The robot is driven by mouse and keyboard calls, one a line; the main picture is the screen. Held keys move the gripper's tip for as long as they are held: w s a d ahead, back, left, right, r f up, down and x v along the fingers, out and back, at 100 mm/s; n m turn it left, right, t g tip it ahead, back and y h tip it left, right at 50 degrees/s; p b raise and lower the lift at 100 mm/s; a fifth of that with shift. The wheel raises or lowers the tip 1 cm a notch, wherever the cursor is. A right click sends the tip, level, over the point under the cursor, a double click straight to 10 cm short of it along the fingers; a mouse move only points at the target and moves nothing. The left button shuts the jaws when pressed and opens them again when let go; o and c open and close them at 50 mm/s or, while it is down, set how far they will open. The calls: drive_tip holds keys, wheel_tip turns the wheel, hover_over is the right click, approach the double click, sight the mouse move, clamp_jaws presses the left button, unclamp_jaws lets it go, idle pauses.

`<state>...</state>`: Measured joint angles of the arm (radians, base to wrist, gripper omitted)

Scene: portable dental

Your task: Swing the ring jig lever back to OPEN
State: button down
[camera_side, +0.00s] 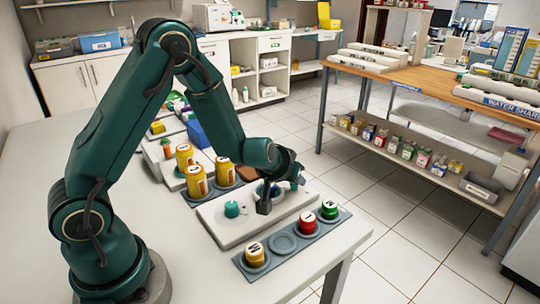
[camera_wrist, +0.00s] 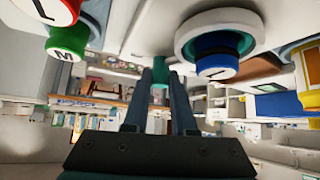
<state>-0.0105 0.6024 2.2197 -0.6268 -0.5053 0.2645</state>
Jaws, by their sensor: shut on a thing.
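The ring jig is a white plate (camera_side: 240,225) on the table, with a teal knob (camera_side: 232,208) standing on its left part. My gripper (camera_side: 264,207) is low over the jig's right part, in front of its round ring, which it partly hides. In the wrist view my fingers (camera_wrist: 160,75) are shut on a teal lever post (camera_wrist: 160,68). Beside the post is the jig's pale ring (camera_wrist: 187,38), with a blue-sided jar (camera_wrist: 220,52) seated in it. OPEN markings are not readable.
A grey tray (camera_side: 283,243) in front holds yellow, red and green jars, with one empty well. Yellow jars (camera_side: 196,182) stand in another tray behind, left of the jig. The table's front edge is close to the front tray.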

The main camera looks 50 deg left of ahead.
sight(286, 184)
drive_tip(key=n+y, duration=0.1)
drive_tip(key=a+n+g+y, duration=0.1)
drive_tip(key=n, duration=0.1)
drive_tip(key=shift+w+a, duration=0.25)
drive_tip(key=a+n+g+y, duration=0.1)
drive_tip(key=n+g, duration=0.1)
drive_tip(key=n, duration=0.1)
drive_tip(key=shift+a+y, duration=0.35)
drive_tip(key=shift+y, duration=0.05)
drive_tip(key=n, duration=0.1)
drive_tip(key=a+n+g, duration=0.1)
drive_tip(key=shift+s+a+n+g+y, duration=0.15)
drive_tip(key=shift+n+g+y, duration=0.15)
drive_tip(key=shift+y, duration=0.1)
drive_tip(key=shift+s+a+n+g+y, duration=0.2)
drive_tip(key=shift+a+n+g, duration=0.15)
drive_tip(key=shift+n+g, duration=0.25)
drive_tip(key=shift+s+a+n+g+y, duration=0.15)
drive_tip(key=shift+a+n+g, duration=0.2)
drive_tip(key=shift+n, duration=0.35)
drive_tip(key=c, duration=0.7)
unclamp_jaws()
drive_tip(key=shift+d, duration=0.1)
